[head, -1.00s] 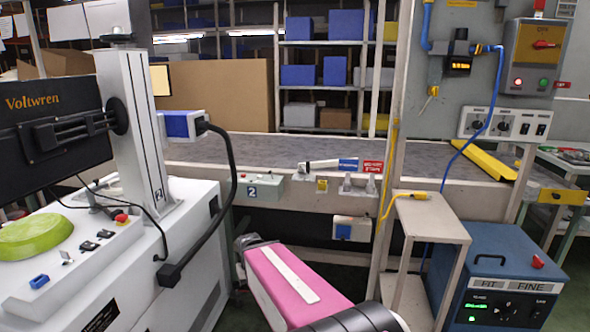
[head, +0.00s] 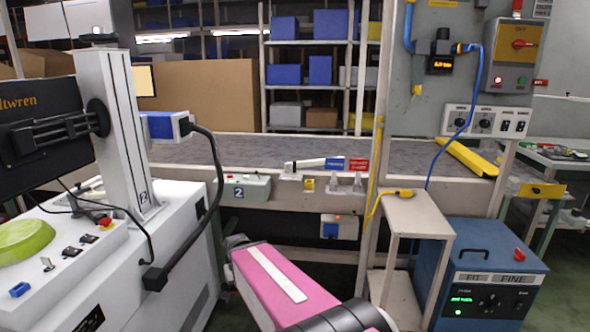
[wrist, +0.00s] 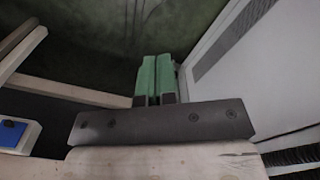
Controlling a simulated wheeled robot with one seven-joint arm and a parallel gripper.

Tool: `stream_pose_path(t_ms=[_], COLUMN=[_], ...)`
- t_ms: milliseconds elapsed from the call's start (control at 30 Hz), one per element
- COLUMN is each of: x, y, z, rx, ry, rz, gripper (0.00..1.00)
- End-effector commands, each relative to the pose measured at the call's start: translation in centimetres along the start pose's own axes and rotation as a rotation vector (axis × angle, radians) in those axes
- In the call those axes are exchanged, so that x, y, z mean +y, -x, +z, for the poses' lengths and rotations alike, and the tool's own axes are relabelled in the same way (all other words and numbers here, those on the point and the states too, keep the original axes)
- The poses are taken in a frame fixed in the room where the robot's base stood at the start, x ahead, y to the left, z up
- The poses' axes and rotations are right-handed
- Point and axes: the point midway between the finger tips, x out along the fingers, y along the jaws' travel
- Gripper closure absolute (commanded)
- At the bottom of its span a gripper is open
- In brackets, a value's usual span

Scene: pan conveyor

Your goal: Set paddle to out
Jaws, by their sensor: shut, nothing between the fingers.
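I cannot tell for certain which part is the paddle. A long yellow bar (head: 466,158) lies slanted across the right end of the grey conveyor (head: 270,150). A white lever (head: 306,163) lies almost level at the conveyor's front edge, beside a blue label (head: 335,163) and a red label (head: 358,165) too small to read. My gripper shows in the wrist view with green fingers (wrist: 153,80) shut together, with nothing between them. The fingers point over dark floor, away from the bar and lever. In the head view my pink arm link is low in front of the conveyor, and the fingers are hidden.
A white machine (head: 140,250) with a black cable stands close on the left. A beige stand (head: 418,215) and a blue power unit (head: 490,270) are at the right. A grey control box marked 2 (head: 244,187) is on the conveyor front. A post rises beside the stand.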

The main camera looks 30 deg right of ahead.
Motion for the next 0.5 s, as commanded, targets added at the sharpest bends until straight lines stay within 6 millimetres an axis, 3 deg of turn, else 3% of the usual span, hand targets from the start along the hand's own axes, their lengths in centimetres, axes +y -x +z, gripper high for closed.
stream_pose_path(t_ms=[167,300,500], x=[0.0,0.2,2.2], y=[0.0,0.1,1.6], z=[0.0,-0.6,-4.6], rx=[0.0,0.007,0.045], ry=[0.0,-0.043,-0.366], rz=[0.0,-0.024,-0.211], gripper=[0.97,0.56,0.56])
